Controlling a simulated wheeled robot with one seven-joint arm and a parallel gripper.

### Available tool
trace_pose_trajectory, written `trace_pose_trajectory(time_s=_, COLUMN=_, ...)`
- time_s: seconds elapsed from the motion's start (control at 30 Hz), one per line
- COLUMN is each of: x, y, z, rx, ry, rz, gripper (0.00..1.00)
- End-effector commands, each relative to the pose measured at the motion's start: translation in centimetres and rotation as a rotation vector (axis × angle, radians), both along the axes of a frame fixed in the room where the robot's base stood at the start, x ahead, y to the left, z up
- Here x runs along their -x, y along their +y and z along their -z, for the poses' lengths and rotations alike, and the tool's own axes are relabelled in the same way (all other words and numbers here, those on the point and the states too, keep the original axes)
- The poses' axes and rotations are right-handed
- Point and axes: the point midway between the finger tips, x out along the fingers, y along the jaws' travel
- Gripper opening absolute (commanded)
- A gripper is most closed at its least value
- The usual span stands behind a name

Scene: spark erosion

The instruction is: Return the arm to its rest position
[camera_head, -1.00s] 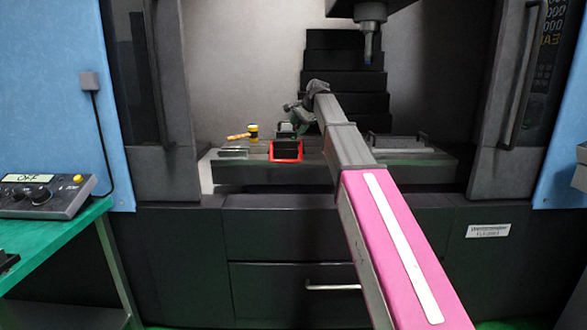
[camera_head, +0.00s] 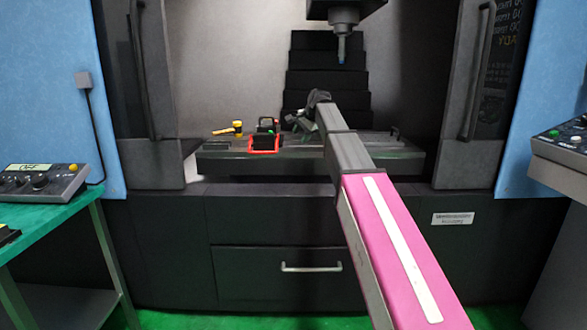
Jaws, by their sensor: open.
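My arm reaches from the lower right, pink with a white stripe, into the open bay of the machine. My gripper (camera_head: 303,128) is at the far end of the arm, small and dark over the machine's worktable (camera_head: 222,163). Its fingers point left and down, and nothing shows held in them. A dark block in a red-orange frame (camera_head: 263,150) sits on the worktable just left of my gripper, apart from it. A yellow-headed mallet (camera_head: 237,127) lies further left at the back of the table.
The machine's spindle head (camera_head: 342,35) hangs above and right of my gripper. Dark door frames with handles (camera_head: 478,70) bound the bay on both sides. A green bench (camera_head: 48,225) with a control box (camera_head: 40,181) stands at left, a control panel (camera_head: 563,141) at right. Green floor shows below.

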Motion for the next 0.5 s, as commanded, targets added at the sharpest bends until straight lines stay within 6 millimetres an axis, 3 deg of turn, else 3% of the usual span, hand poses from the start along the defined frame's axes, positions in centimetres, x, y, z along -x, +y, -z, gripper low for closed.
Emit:
trace_pose_trajectory(time_s=0.27, x=2.2, y=-1.7, z=6.0, rx=0.061, ry=0.010, rz=-0.044, gripper=0.48)
trace_pose_trajectory(time_s=0.37, x=3.4, y=-2.5, z=9.0, rx=0.092, ry=0.017, rz=-0.069, gripper=0.48)
trace_pose_trajectory(time_s=0.5, x=6.2, y=-4.2, z=14.6, rx=0.151, ry=0.033, rz=-0.119, gripper=0.48)
